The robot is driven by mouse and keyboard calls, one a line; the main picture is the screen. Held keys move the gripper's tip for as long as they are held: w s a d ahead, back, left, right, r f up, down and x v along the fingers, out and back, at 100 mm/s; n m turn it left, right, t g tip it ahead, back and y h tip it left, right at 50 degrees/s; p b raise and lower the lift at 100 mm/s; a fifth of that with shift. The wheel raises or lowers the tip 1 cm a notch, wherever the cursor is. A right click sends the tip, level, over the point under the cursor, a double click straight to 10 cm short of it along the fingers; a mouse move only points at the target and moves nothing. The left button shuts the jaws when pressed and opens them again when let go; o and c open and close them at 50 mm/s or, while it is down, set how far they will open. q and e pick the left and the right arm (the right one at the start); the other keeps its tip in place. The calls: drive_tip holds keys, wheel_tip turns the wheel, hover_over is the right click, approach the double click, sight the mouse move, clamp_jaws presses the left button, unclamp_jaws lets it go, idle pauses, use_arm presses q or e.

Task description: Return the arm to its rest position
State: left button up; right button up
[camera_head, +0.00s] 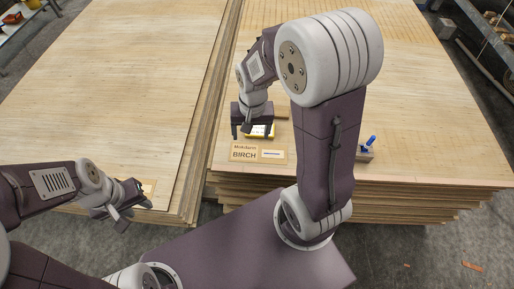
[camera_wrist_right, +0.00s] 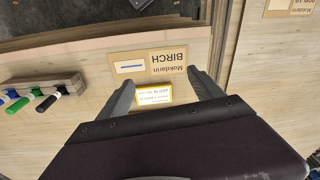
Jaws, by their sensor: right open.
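My right gripper (camera_head: 252,132) hangs low over the near edge of the right veneer stack (camera_head: 430,110). In the right wrist view its fingers (camera_wrist_right: 159,79) are apart. A small yellow-and-white labelled item (camera_wrist_right: 153,94) shows between them; it also shows beside the fingers in the head view (camera_head: 261,130). No contact between fingers and item is visible. My left gripper (camera_head: 118,208) is at lower left, by the near edge of the left stack (camera_head: 100,80); whether its jaws are open is unclear.
A BIRCH plate (camera_head: 258,153) lies on the right stack's near edge. To its right is a wooden holder (camera_head: 365,153) with a blue marker; the wrist view shows several markers (camera_wrist_right: 40,98). A narrow gap separates the stacks. Most of both tops is clear.

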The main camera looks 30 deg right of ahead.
drive_tip(key=s+a+f+n, duration=0.1)
drive_tip(key=s+n, duration=0.3)
drive_tip(key=s, duration=0.2)
drive_tip(key=shift+s+a+n, duration=0.2)
drive_tip(key=shift+s+n, duration=0.1)
drive_tip(key=shift+s, duration=0.05)
wheel_tip(320, 180, up, 11)
drive_tip(key=p, duration=1.1)
drive_tip(key=shift+r, duration=0.1)
